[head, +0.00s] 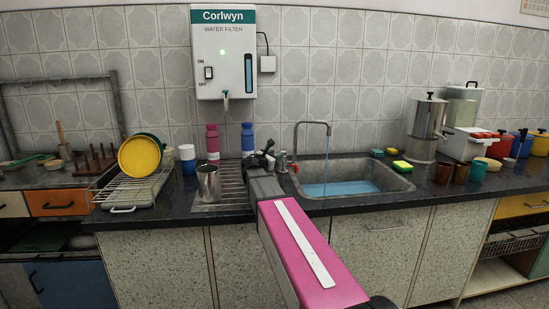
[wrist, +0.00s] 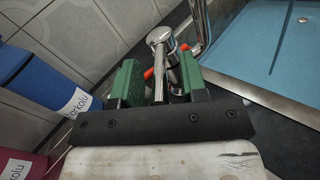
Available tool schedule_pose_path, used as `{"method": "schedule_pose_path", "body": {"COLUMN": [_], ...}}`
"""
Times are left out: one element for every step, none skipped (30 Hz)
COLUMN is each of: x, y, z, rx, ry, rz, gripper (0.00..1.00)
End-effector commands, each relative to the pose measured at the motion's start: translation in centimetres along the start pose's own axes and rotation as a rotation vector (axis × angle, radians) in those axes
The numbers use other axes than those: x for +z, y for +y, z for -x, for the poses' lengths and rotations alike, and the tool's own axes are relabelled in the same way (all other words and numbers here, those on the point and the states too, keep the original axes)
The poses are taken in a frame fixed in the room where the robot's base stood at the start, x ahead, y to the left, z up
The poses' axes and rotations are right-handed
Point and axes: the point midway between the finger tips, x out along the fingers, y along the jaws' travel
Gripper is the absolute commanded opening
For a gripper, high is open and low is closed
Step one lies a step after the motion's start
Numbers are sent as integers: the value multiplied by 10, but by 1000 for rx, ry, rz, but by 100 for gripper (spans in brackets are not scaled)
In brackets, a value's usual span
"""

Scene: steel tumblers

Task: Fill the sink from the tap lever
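The steel sink (head: 377,172) is set in the dark counter, with blue water (head: 340,189) across its bottom. The curved tap spout (head: 313,124) hangs over it, and a thin stream falls from it. The water also fills the upper right of the wrist view (wrist: 272,38). The tap lever (wrist: 160,82) is a steel rod in the wrist view, with red parts beside its base. My gripper (wrist: 157,78) has green fingers on either side of the lever, with visible gaps. In the head view my gripper (head: 268,158) is at the tap, left of the sink, partly hiding the lever.
A pink bottle (head: 212,142) and a blue bottle (head: 247,139) stand behind my gripper. A steel tumbler (head: 208,184) stands on the drainboard to the left. The water filter (head: 224,60) hangs on the wall above.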

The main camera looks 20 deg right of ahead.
Motion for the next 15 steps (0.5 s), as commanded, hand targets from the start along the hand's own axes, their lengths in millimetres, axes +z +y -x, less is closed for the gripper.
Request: {"method": "schedule_pose_path", "body": {"x": [0,0,0,0,0,0,0,0,0,0,0,0,1,1,1], "y": [0,0,0,0,0,0,0,0,0,0,0,-1,-2,-4,-6], "z": [0,0,0,0,0,0,0,0,0,0,0,0,0,0,1], "rx": [0,0,0,0,0,0,0,0,0,0,2,7,13,23,41], "ry": [0,0,0,0,0,0,0,0,0,0,0,2,3,5,10], "rz": [0,0,0,0,0,0,0,0,0,0,0,0,0,0,0], "gripper": [40,40,27,17,7,0,0,0,0,0,0,0,0,0,0]}}
